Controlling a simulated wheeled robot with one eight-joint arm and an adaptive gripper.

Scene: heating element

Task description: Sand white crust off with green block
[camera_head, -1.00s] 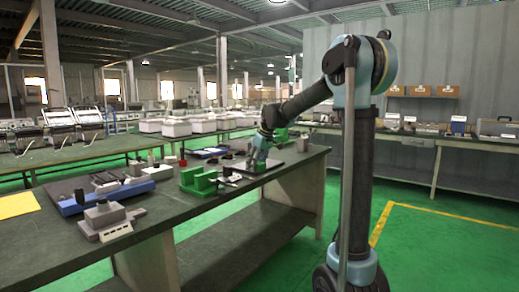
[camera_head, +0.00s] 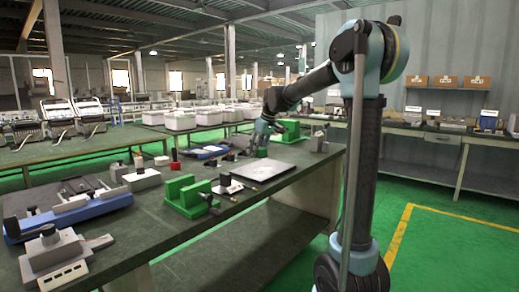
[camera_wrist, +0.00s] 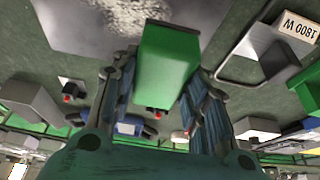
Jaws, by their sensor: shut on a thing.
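My gripper (camera_wrist: 155,105) is shut on the green block (camera_wrist: 165,65), which sits between its two fingers in the wrist view. In the head view my gripper (camera_head: 260,145) is at the far left edge of a flat grey plate (camera_head: 268,170) on the workbench. The plate also shows in the wrist view (camera_wrist: 75,25), with a pale, blotchy whitish patch (camera_wrist: 125,12) beside the block's far end. I cannot tell whether the block touches the plate.
A green fixture (camera_head: 190,197) and a small white device (camera_head: 228,187) stand left of the plate on the dark workbench (camera_head: 225,222). A blue-based device (camera_head: 75,212) is farther left. A larger green object (camera_head: 288,131) stands behind the plate.

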